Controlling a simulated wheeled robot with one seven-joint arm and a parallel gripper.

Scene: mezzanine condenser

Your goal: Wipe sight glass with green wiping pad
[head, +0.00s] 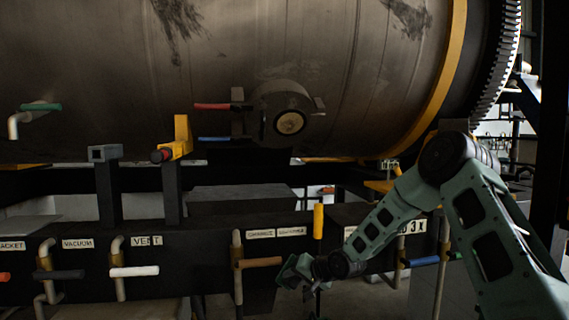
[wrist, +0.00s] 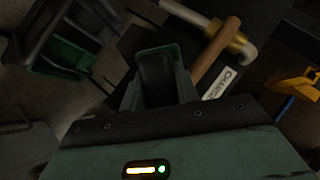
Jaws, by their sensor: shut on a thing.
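The sight glass (head: 290,123) is a round, dull yellowish window in a dark flange on the big drum, at the upper middle of the head view. My gripper (head: 292,270) is low in front of the pipe rack, below the sight glass and well apart from it. In the wrist view, my gripper (wrist: 160,82) is shut on a dark block with a green edge, which looks like the green wiping pad (wrist: 176,52). In the head view the pad cannot be told apart from the greenish gripper.
A brown-handled valve (head: 261,262) is just left of my gripper, and an upright yellow handle (head: 318,220) is above it. Red (head: 212,106) and blue (head: 214,139) handles stick out left of the sight glass. A green bin (wrist: 62,57) shows in the wrist view.

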